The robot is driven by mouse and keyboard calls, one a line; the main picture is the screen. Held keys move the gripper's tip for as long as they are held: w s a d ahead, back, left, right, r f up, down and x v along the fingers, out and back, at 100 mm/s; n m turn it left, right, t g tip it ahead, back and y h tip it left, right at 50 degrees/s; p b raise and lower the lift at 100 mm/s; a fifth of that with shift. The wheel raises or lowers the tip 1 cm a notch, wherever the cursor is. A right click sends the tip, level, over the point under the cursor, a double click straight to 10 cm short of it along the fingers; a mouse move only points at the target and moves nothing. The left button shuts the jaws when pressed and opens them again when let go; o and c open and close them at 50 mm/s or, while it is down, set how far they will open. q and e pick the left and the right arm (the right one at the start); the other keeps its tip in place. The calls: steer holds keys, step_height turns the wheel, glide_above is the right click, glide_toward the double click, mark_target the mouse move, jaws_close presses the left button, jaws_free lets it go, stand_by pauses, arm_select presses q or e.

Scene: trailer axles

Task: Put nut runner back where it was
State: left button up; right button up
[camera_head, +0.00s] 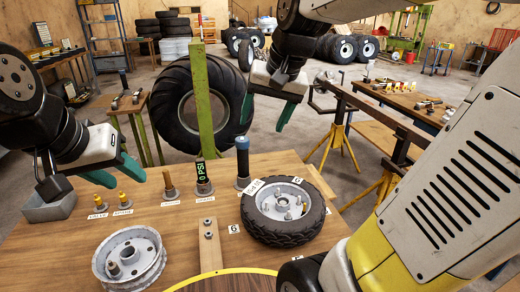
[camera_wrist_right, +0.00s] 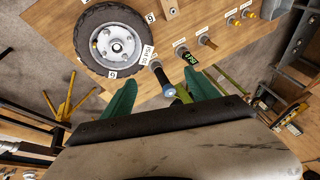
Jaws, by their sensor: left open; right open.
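A tall dark cylindrical tool with a blue top (camera_head: 243,162), which looks like the nut runner, stands upright on a round base at the back of the wooden table, left of the tyre. My left gripper (camera_head: 92,172) is open and empty over the table's left end, above the small yellow-topped pieces.
A tyred wheel (camera_head: 288,210), a bare rim (camera_head: 130,258) and a grey bin (camera_head: 50,207) are on the table (camera_head: 185,225).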

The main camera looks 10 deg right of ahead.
steer(key=s+f+n+t, duration=0.1)
steer(key=s+f+n, duration=0.2)
steer(key=s, duration=0.7)
steer(key=shift+s+a+f+t, duration=0.15)
steer(key=shift+a+f+t, duration=0.15)
steer(key=shift+a+f, duration=0.15)
steer(key=shift+r, duration=0.1)
